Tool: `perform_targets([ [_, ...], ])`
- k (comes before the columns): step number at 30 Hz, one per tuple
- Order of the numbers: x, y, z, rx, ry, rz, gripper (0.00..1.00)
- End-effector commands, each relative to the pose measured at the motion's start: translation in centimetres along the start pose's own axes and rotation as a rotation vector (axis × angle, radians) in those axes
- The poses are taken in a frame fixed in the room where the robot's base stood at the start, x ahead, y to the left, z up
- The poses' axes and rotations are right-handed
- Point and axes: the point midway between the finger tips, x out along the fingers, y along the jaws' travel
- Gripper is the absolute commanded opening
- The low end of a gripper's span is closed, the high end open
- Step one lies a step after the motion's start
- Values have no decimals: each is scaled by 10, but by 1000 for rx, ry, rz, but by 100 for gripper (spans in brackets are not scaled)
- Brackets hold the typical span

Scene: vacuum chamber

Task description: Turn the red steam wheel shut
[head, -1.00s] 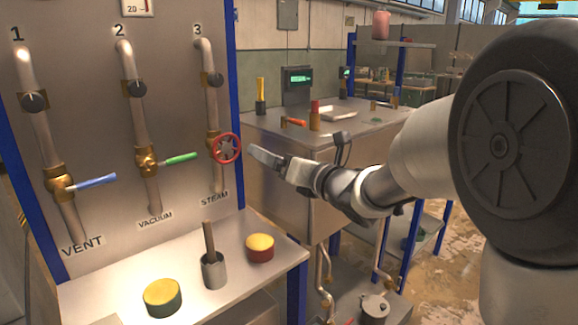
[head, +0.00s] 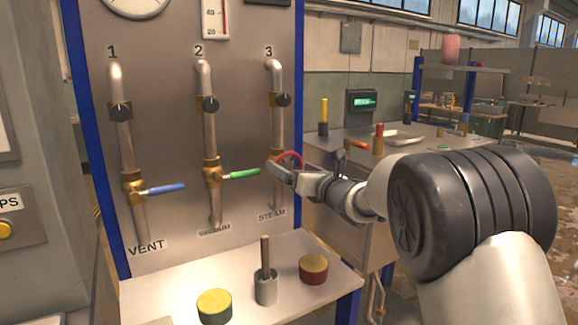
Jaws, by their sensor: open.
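The red steam wheel (head: 291,157) is on pipe 3 of the grey panel, above the STEAM label (head: 271,215). Only its upper rim shows; my gripper and wrist cover the rest. My gripper (head: 270,167) is open, with its fingers in front of the wheel's lower left part in the head view. I cannot tell whether the fingers touch the rim.
A blue lever (head: 165,189) on the VENT pipe and a green lever (head: 243,174) on the VACUUM pipe are left of my gripper. Below, a shelf (head: 190,285) holds a yellow-topped green knob (head: 214,306), a metal cup with a rod (head: 266,287) and a red knob (head: 313,268).

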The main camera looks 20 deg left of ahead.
Motion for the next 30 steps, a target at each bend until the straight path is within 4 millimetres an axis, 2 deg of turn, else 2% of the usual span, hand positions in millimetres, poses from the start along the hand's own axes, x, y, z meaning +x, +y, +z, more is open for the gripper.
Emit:
perform_targets([
  [3,15,0,0,-2,0,1,89],
  [6,23,0,0,-1,0,1,89],
  [16,26,0,0,0,0,0,89],
  [24,26,0,0,0,0,0,48],
  [30,26,0,0,13,0,0,48],
])
